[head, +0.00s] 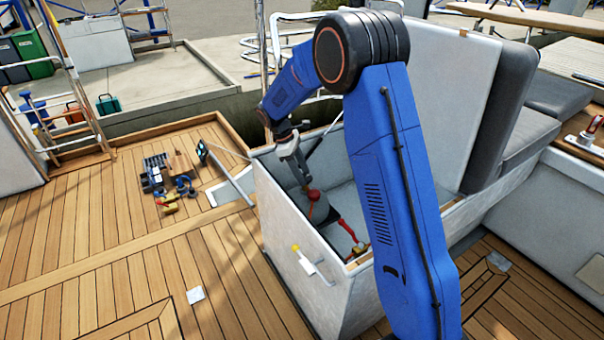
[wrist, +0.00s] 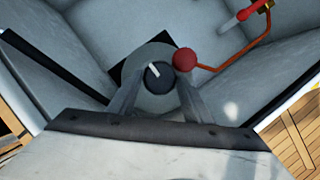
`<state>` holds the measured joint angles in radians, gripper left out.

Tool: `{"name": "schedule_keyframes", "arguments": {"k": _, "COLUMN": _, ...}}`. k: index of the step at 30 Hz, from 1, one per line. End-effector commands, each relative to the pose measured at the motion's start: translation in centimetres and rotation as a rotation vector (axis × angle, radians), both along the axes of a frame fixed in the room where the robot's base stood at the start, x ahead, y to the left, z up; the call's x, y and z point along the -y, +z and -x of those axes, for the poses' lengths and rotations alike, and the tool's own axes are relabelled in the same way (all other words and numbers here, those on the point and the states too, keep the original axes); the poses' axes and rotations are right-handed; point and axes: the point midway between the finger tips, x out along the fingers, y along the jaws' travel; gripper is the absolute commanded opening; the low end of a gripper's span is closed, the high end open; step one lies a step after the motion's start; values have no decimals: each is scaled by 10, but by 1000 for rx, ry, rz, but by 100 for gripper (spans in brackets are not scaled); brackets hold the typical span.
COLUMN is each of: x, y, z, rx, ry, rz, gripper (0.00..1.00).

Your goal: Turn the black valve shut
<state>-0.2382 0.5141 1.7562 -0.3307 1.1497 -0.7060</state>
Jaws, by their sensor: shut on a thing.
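The black valve (wrist: 158,75) is a round knob with a white mark, on top of a grey rounded bottle (wrist: 152,53) inside the open locker. My gripper (wrist: 161,84) reaches down into the locker, with one finger on each side of the knob, and is shut on it. In the head view my gripper (head: 305,180) is at the bottle's top and hides the valve. A red round part (wrist: 185,60) sits right beside the knob, close to one finger. An orange hose (wrist: 237,58) runs from it.
The white locker (head: 290,235) has walls close around my gripper, and its lid (head: 450,95) stands raised behind. A red-handled fitting (wrist: 250,11) is on the hose's far end. Tools (head: 168,185) lie on the teak deck to the left. Grey cushions (head: 515,110) are at right.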

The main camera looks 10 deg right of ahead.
Motion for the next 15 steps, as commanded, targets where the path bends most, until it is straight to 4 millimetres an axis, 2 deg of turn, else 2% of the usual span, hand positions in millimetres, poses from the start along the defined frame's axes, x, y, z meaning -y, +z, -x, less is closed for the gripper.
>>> {"name": "schedule_keyframes", "arguments": {"k": 15, "x": 5, "y": 0, "z": -6, "rx": 0, "ry": -492, "rz": -1, "gripper": 23}}
